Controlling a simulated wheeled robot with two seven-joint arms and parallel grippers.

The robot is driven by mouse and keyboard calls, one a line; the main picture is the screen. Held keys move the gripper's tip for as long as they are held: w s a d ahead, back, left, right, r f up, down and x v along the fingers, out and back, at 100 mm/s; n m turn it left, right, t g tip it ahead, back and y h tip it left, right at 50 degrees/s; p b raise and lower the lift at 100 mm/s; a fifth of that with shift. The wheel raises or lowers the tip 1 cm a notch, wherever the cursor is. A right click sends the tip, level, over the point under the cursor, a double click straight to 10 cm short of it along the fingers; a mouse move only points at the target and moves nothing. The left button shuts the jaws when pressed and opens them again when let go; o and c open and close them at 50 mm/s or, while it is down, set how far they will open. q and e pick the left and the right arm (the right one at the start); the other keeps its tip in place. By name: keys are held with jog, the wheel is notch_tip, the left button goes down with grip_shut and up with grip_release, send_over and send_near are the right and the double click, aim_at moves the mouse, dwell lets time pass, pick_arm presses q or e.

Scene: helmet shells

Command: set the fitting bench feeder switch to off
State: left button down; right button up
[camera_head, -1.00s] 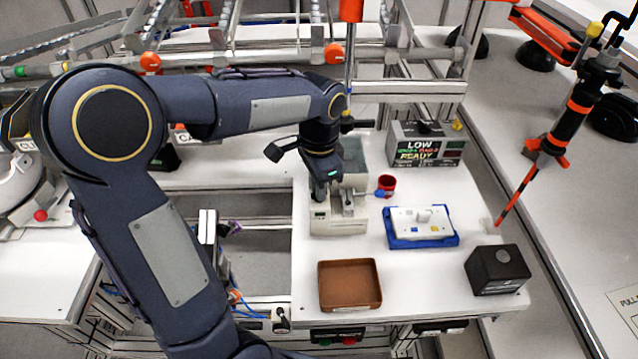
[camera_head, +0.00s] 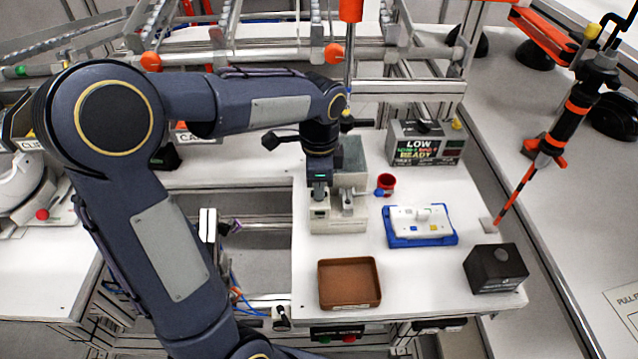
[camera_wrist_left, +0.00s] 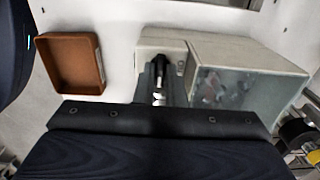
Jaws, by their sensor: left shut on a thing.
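The feeder (camera_head: 351,217) is a pale box with a grey hopper, on the white bench; it also shows in the left wrist view (camera_wrist_left: 240,52). My left gripper (camera_head: 319,194) points down at the front left part of the feeder. In the left wrist view its fingers (camera_wrist_left: 160,95) reach to the feeder's pale body beside the clear-sided hopper. It is shut on what appears to be the feeder switch, which the fingers mostly hide. I cannot read the switch position. My right gripper is not in view.
A brown tray (camera_head: 349,301) lies in front of the feeder. To the right are a red cup (camera_head: 386,182), a blue tray (camera_head: 420,241) holding a white block, and a black box (camera_head: 496,281). A display box (camera_head: 425,157) stands behind. An orange-black tool (camera_head: 565,125) hangs at right.

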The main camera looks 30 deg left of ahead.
pick_arm(q)
jog(key=c, duration=1.8)
grip_release()
notch_tip(320, 180, up, 8)
jog(key=shift+f+b, duration=0.1)
jog(key=shift+b, duration=0.25)
jog(key=s+d+f+n+t+h, duration=0.1)
jog(key=s+f+n+t, duration=0.1)
jog(key=s+n, duration=0.2)
jog(key=s+d+f+n+t+h, duration=0.1)
jog(key=s+d+f+n, duration=0.1)
jog(key=s+n, duration=0.3)
jog(key=s+d+f+n+t+h, duration=0.1)
jog(key=s+n, duration=0.3)
jog(key=s, duration=0.5)
jog(key=shift+s+d+f+n+t+h, duration=0.15)
jog(key=shift+f+n+t+h, duration=0.2)
jog(key=shift+f+t, duration=0.35)
